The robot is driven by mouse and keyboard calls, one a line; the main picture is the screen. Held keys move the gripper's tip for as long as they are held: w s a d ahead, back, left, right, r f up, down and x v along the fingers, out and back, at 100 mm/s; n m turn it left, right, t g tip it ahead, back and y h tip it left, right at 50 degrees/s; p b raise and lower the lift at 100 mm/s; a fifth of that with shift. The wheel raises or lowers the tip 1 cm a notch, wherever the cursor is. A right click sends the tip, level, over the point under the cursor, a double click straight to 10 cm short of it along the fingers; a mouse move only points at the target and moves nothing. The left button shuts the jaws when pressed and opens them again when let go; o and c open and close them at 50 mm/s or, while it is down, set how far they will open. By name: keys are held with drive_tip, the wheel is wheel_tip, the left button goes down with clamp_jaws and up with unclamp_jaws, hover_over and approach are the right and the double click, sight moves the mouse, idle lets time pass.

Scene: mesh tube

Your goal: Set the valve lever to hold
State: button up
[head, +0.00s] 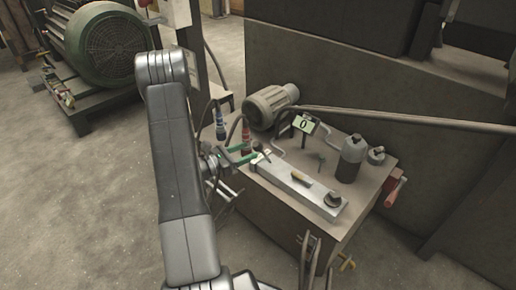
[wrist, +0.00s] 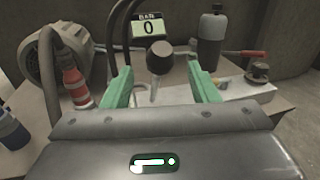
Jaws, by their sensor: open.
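A lever with a round black knob (wrist: 160,57), which looks like the valve lever, stands between the green fingers of my gripper (wrist: 159,70) in the wrist view. The fingers are apart, with a gap on both sides of the knob, so the lever is not gripped. The lower part of its pale rod is hidden by my gripper body. In the head view my gripper (head: 246,154) is at the left edge of the bench, close to the small dark knob (head: 256,145). A display (wrist: 149,25) behind the lever reads "BAR 0"; no hold marking is legible.
The bench (head: 345,232) carries a long metal block (head: 295,188), a grey bottle (head: 350,158) and a grey motor (head: 270,104). Red and blue hose fittings (head: 220,125) stand by my gripper. A red handle (head: 396,190) sticks out at the right. A thick pipe crosses behind.

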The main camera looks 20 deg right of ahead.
sight(258, 146)
drive_tip(key=shift+w+d+b, duration=0.15)
drive_tip(key=shift+d+b, duration=0.05)
drive_tip(key=shift+d, duration=1.15)
drive_tip(key=shift+w+d+b, duration=0.15)
drive_tip(key=shift+d+b, duration=0.05)
drive_tip(key=shift+d, duration=1.1)
clamp_jaws()
drive_tip(key=shift+r, duration=0.1)
